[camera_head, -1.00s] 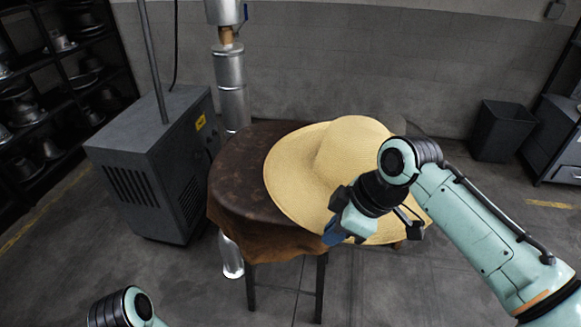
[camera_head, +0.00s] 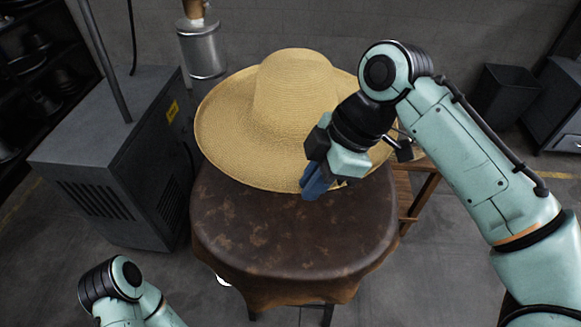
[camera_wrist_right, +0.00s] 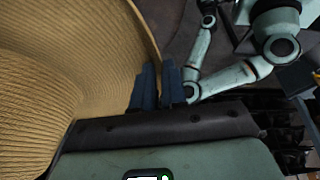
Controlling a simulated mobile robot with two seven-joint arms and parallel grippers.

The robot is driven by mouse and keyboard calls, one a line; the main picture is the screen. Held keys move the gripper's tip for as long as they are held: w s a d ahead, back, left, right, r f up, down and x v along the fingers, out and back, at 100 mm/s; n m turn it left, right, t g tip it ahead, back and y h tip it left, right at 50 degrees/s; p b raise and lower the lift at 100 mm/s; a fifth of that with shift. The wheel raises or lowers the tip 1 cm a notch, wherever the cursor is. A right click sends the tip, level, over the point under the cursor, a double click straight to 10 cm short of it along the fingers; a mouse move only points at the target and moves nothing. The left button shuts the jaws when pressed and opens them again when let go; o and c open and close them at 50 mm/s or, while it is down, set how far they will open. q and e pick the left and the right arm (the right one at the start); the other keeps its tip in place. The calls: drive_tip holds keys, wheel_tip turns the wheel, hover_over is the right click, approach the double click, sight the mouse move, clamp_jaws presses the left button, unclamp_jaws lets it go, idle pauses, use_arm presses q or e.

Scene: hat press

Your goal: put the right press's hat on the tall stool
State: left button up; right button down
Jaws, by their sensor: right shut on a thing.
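A wide-brimmed straw hat (camera_head: 270,110) is crown up over the back of a dark brown, worn round top (camera_head: 290,235), seemingly the tall stool. I cannot tell whether the brim touches this top or hangs just above it. My right gripper (camera_head: 314,186) is shut on the near right edge of the hat's brim. In the right wrist view, the hat (camera_wrist_right: 70,85) fills the left side beside the blue fingers (camera_wrist_right: 157,88). Only a part of my left arm shows at the lower left of the head view; its gripper is not seen.
A grey machine cabinet (camera_head: 110,160) with a pole stands close on the left. A metal cylinder (camera_head: 203,50) rises behind the hat. A wooden frame (camera_head: 415,195) stands at right behind the brown top. A dark bin (camera_head: 503,95) is at the far right. The front of the brown top is bare.

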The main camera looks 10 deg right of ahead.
wheel_tip(320, 180, down, 15)
drive_tip(key=b, duration=0.5)
drive_tip(key=shift+s+d+r, duration=0.1)
drive_tip(key=shift+s, duration=0.05)
use_arm(q)
drive_tip(key=shift+t, duration=0.4)
drive_tip(key=shift+w+f+b, duration=0.25)
drive_tip(key=shift+f+b, duration=0.05)
drive_tip(key=shift+f, duration=1)
drive_tip(key=shift+w+f+b, duration=0.25)
drive_tip(key=shift+f, duration=1.05)
use_arm(e)
drive_tip(key=shift+f, duration=2.55)
drive_tip(key=shift+f, duration=0.15)
drive_tip(key=c, duration=1.2)
unclamp_jaws()
